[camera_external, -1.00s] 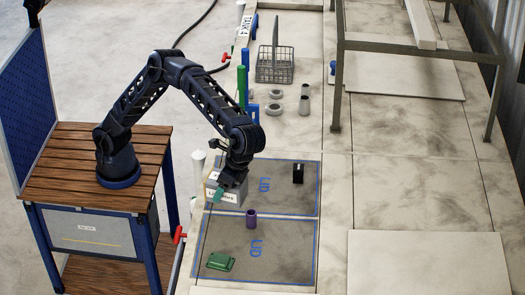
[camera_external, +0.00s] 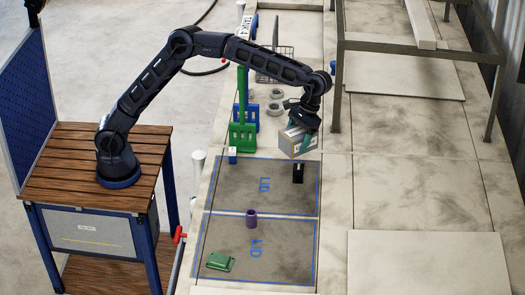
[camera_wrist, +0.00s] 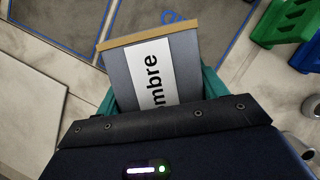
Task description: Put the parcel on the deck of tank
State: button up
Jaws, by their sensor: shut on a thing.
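The parcel (camera_external: 294,143) is a grey box with a tan edge and a white label. In the wrist view the parcel (camera_wrist: 118,62) shows label letters reading "mbre". My gripper (camera_external: 304,130) is shut on it, with teal fingers on both sides, which also show in the wrist view (camera_wrist: 160,98). The parcel is tilted in the external view and appears held above the tank top, near the far right corner of the upper lid (camera_external: 225,190). The pale deck (camera_external: 380,190) extends to the right of the lids. The parcel's underside is hidden.
On or beside the lids are a black item (camera_external: 298,174), a purple cup (camera_external: 251,219), a green block (camera_external: 220,262) and a small blue-white item (camera_external: 232,155). A metal frame (camera_external: 337,90) rises behind right.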

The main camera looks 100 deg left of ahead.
jog(key=w+a+f+n+t, duration=0.1)
jog(key=a+n, duration=0.1)
jog(key=a, duration=0.6)
jog(key=w+a+f+n+h, duration=0.1)
jog(key=w+a+n, duration=0.15)
jog(key=a, duration=0.65)
jog(key=a+f+n+t, duration=0.1)
jog(key=a+n, duration=0.2)
jog(key=a, duration=0.5)
jog(key=s+a+f, duration=0.1)
jog(key=s+f, duration=0.1)
jog(key=s+a+f+n+t, duration=0.1)
jog(key=s+f, duration=0.1)
jog(key=f, duration=0.1)
jog(key=s+a+f+n, duration=0.1)
jog(key=s+f, duration=0.1)
jog(key=shift+a+f+n+h, duration=0.1)
jog(key=shift+f+n+h, duration=0.15)
jog(key=shift+f+h, duration=0.05)
jog(key=shift+s+f, duration=0.25)
jog(key=shift+f, duration=1.55)
jog(key=shift+f, duration=0.1)
jog(key=o, duration=1.2)
